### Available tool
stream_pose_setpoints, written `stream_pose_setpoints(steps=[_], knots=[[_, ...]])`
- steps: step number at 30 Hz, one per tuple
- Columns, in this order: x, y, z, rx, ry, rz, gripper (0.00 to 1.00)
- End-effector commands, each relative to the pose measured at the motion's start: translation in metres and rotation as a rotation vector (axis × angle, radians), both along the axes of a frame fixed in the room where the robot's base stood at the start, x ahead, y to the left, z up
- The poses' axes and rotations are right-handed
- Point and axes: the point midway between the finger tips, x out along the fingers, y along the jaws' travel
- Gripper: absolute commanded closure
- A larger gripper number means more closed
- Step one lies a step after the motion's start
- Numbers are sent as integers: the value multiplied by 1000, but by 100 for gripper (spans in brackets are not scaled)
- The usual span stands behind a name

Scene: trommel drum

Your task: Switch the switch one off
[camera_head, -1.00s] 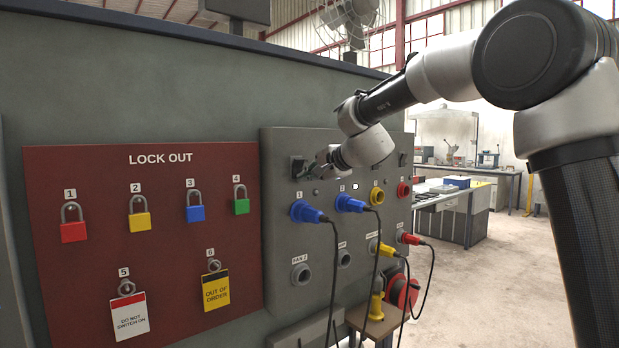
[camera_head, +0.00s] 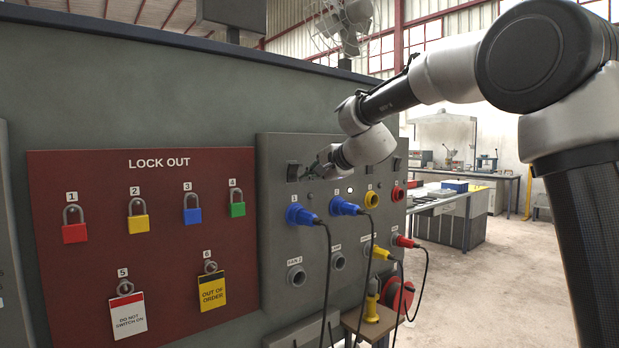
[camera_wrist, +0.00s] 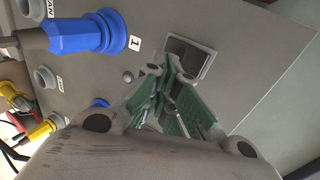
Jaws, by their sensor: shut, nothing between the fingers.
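Switch one (camera_head: 293,171) is a dark rocker in a square frame at the upper left of the grey panel, above the blue plug (camera_head: 302,214) marked 1. In the wrist view the switch (camera_wrist: 187,60) shows beyond my fingertips, beside the label 1. My gripper (camera_head: 309,174) is shut and empty, just right of the switch in the head view. In the wrist view the closed fingers (camera_wrist: 165,76) with green sides point at the switch's lower edge and cover part of it. I cannot tell whether they touch it.
A red lock-out board (camera_head: 140,240) with several padlocks and tags is left of the panel. A second blue plug (camera_head: 345,206), a yellow plug (camera_head: 383,253) and a red plug (camera_head: 404,241) have hanging cables. Open floor lies to the right.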

Motion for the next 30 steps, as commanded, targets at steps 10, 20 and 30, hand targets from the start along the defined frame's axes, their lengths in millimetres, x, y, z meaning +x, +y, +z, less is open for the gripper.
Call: stream_pose_setpoints(steps=[10, 20, 30], knots=[[-26, -20, 0, 1, 1, 0, 100], [-67, -51, 0, 1, 1, 0, 100], [-81, -61, -1, 0, 1, 1, 100]])
